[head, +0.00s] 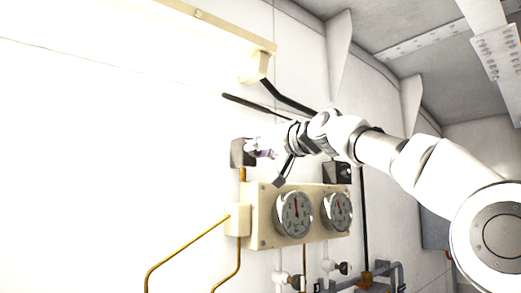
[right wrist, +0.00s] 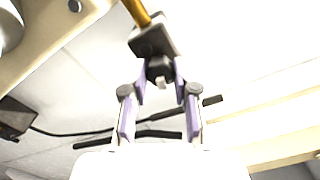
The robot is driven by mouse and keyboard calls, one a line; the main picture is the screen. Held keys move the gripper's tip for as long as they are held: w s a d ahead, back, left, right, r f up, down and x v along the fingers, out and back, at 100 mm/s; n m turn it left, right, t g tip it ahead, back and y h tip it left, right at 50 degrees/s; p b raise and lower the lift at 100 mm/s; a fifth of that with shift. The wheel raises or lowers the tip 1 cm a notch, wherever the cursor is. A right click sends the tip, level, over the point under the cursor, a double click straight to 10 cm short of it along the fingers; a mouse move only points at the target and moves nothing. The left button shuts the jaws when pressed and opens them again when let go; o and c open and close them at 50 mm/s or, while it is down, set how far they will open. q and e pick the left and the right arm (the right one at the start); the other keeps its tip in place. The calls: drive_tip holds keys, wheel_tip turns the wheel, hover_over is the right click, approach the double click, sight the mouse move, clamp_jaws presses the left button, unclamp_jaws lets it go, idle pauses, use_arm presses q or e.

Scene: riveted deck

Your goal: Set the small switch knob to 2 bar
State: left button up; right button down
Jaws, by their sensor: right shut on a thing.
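The small switch is a dark box (head: 240,152) on the wall above the left end of the gauge panel. In the right wrist view the box (right wrist: 150,38) carries a black knob (right wrist: 157,68) with a pale mark. My right gripper (right wrist: 162,72) has its purple fingers on either side of this knob, shut on it. In the head view the right gripper (head: 259,152) reaches the box from the right and hides the knob. The knob's setting and any scale markings are too small to read. My left gripper is not in view.
A cream panel (head: 262,228) holds two round gauges, one left (head: 294,214) and one right (head: 337,210). A second dark box (head: 336,172) sits above the right gauge, partly behind my arm. Brass pipes (head: 190,243) and valves (head: 343,268) run below. A lamp (head: 215,22) hangs above.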

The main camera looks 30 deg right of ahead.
drive_tip(key=shift+f+m, duration=0.1)
drive_tip(key=shift+m, duration=1.2)
drive_tip(key=c, duration=0.9)
unclamp_jaws()
drive_tip(key=shift+w, duration=0.1)
drive_tip(key=shift+w+a, duration=0.1)
drive_tip(key=shift+w, duration=0.15)
drive_tip(key=shift+s, duration=0.25)
